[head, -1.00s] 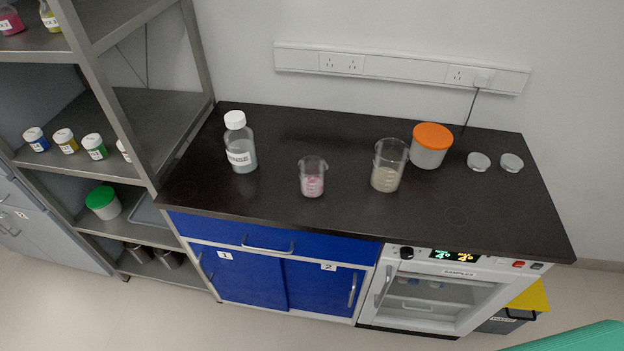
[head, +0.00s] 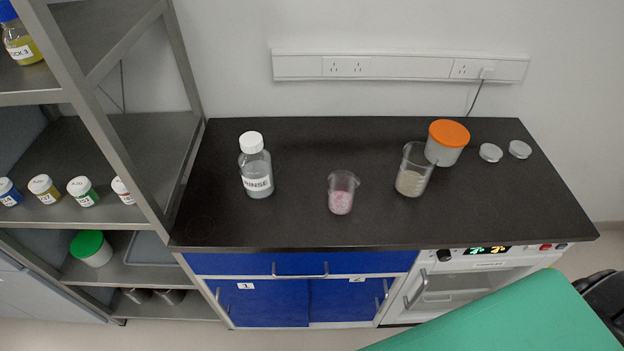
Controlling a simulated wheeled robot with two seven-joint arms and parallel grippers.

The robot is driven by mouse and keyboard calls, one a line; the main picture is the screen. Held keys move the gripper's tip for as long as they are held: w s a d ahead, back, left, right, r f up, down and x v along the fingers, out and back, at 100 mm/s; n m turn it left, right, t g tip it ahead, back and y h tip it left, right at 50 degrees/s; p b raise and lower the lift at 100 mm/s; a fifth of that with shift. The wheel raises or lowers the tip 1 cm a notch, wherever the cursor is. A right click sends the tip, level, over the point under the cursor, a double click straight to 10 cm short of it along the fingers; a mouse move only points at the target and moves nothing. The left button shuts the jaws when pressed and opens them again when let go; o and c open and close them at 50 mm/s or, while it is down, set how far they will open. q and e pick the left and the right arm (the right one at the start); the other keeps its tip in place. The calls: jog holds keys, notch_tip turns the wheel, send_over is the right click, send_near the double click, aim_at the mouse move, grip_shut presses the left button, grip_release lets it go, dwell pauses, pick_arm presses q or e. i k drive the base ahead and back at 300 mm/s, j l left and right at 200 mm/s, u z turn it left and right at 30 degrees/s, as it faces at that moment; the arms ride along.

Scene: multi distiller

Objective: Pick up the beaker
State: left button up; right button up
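Two glass beakers stand upright on the black countertop (head: 270,222). The smaller beaker (head: 341,193), with pink contents, is near the middle. The larger beaker (head: 412,171), with beige contents, stands to its right, close in front of an orange-lidded container. I cannot tell from the picture which of the two is the task's beaker. Neither gripper shows in the head view, and nothing is seen touching either beaker.
A white-capped rinse bottle (head: 256,167) stands left of the beakers. The orange-lidded container (head: 447,143) and two small lids (head: 490,152) are at the back right. Metal shelves (head: 150,190) with jars rise at the left. A green surface (head: 500,320) fills the lower right.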

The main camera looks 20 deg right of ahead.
aim_at(342, 185)
jog(key=i+j+z, duration=0.1)
jog(key=z, duration=0.3)
jog(key=j+z, duration=0.25)
jog(key=z, duration=0.15)
jog(key=j+z, duration=0.15)
jog(key=z, duration=0.25)
